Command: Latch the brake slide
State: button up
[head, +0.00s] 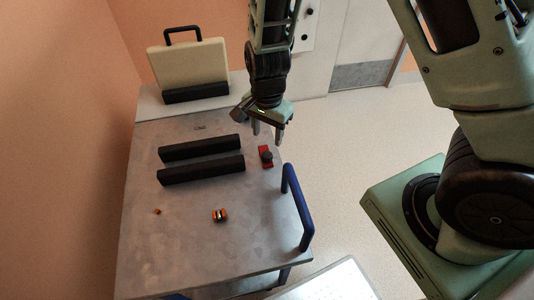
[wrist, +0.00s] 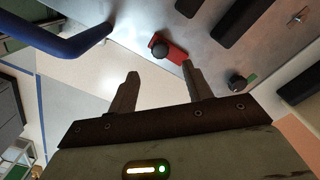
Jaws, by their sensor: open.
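The brake slide appears to be the small red plate (head: 267,165) with a black knob (head: 265,154), near the right edge of the grey table. In the wrist view the red plate (wrist: 176,54) and its round black knob (wrist: 158,48) lie just beyond my fingertips. My gripper (head: 268,132) hangs above and slightly behind the plate in the head view, fingers pointing down. In the wrist view my gripper (wrist: 160,72) is open, with nothing between its fingers. Whether the slide is latched cannot be told.
A blue handle (head: 303,207) stands at the table's right edge. Two black bars (head: 200,148) lie left of the slide. A dark knob with a green patch (wrist: 252,78) shows in the wrist view. A small orange-and-black part (head: 220,215) lies nearer; a cream case (head: 188,68) stands behind.

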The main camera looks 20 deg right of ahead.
aim_at(267, 155)
notch_tip(267, 155, down, 9)
jog(key=shift+r+b, duration=0.15)
jog(key=shift+b, duration=0.35)
